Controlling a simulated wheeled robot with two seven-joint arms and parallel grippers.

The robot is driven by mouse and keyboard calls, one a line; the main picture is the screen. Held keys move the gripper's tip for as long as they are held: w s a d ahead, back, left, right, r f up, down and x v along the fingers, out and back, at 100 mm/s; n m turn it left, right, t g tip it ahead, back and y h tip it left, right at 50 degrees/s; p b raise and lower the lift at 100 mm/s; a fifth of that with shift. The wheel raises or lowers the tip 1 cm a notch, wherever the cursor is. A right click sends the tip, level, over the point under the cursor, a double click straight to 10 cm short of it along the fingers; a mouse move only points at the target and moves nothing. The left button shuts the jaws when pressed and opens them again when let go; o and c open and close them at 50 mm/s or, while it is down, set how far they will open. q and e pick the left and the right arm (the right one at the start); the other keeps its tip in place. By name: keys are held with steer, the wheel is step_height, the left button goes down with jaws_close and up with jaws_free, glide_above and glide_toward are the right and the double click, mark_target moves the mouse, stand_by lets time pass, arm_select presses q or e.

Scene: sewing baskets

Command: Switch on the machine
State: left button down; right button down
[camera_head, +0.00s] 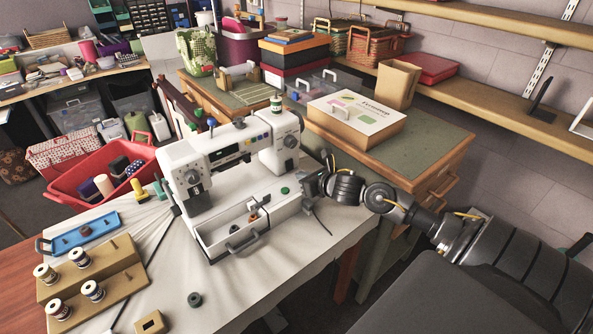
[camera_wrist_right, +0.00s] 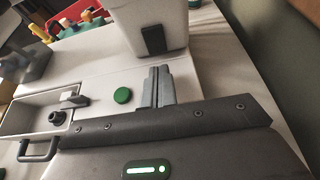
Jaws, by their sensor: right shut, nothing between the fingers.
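The white sewing machine (camera_head: 232,160) stands on the white-covered table. A round green button (camera_head: 285,190) sits on the right end of its base. The button also shows in the right wrist view (camera_wrist_right: 123,95), beside an open compartment (camera_wrist_right: 35,116) in the base. My right gripper (camera_head: 309,186) comes in from the right and is at the right end of the machine. In the wrist view its closed fingers (camera_wrist_right: 158,86) are just right of the button, with nothing between them. I cannot tell whether they touch the base. My left gripper is not in view.
A wooden stand with several thread spools (camera_head: 92,290) and a blue tray (camera_head: 78,235) lie left of the machine. A red basket (camera_head: 62,192) stands behind them. A wooden cabinet (camera_head: 440,150) with boxes is behind the machine. A dark spool (camera_head: 195,299) lies in front.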

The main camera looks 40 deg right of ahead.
mark_target(291, 170)
steer(key=shift+w, duration=1.15)
steer(key=shift+w+f, duration=0.15)
steer(key=shift+w, duration=0.35)
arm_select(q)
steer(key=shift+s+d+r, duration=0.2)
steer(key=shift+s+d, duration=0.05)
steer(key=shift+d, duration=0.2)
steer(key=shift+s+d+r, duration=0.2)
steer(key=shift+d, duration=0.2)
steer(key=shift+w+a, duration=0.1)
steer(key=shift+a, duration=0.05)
